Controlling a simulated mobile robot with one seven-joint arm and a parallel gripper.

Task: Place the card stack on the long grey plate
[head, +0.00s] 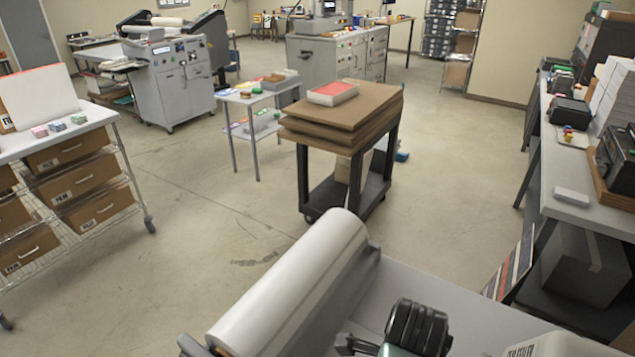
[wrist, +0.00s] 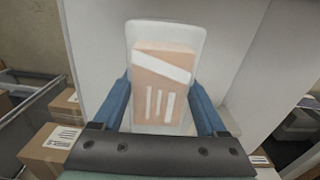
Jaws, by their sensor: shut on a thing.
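In the wrist view my gripper (wrist: 161,90) has its two blue fingers closed on the sides of a tan block with white bands (wrist: 160,65), which I take for the card stack. A pale rounded border surrounds the block. In the head view part of my arm shows at the bottom edge, and the held stack cannot be made out there. A flat grey surface (head: 425,290) lies beside a large white roll (head: 295,285) in the foreground. I cannot tell whether it is the long grey plate.
A dark cart (head: 345,190) bears stacked brown boards (head: 345,115). A left table holds small coloured stacks (head: 57,126) above drawers. A light grey block (head: 573,196) lies on the right bench (head: 560,150). Open floor (head: 220,215) lies between. Cardboard boxes (wrist: 50,150) show in the wrist view.

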